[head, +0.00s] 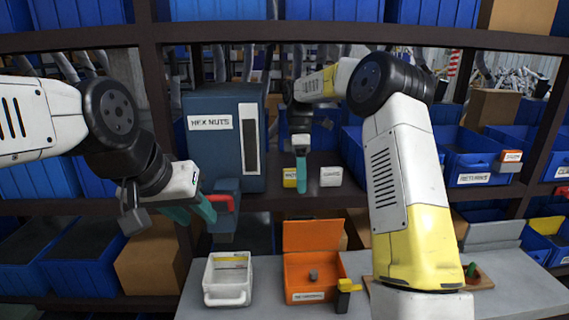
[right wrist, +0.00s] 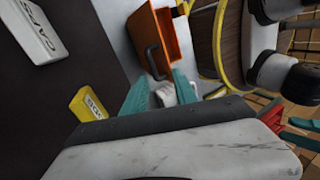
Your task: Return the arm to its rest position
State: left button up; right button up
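My right gripper (head: 301,172) hangs in front of the shelf, fingers pointing down, beside the small yellow and white blocks. In the right wrist view its two teal fingers (right wrist: 160,92) stand apart, with no held thing clear between them. My left gripper (head: 191,212) is in front of the lower part of the blue hex nuts dispenser (head: 226,160), close to its red lever (head: 222,201). Its teal fingers appear apart. Whether it touches the lever cannot be told.
A white bin (head: 228,280) and an orange bin (head: 311,276) with a small grey piece inside stand on the grey table below. A yellow block (head: 290,178) and white block (head: 331,176) sit on the shelf. Blue bins (head: 472,160) are at right.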

jog(key=s+d+r+m+t+y, duration=0.1)
jog(key=s+d+r+m+t, duration=0.35)
jog(key=s+r+m, duration=0.65)
jog(key=s+d+f+m+t, duration=0.1)
jog(key=s+m+t, duration=0.2)
jog(key=s, duration=0.4)
jog(key=s+d+f+m+t+y, duration=0.1)
jog(key=s+f+m+t, duration=0.1)
jog(key=s, duration=0.6)
jog(key=shift+d+m+t, duration=0.3)
jog(key=shift+m+t, duration=0.1)
jog(key=shift+t, duration=0.25)
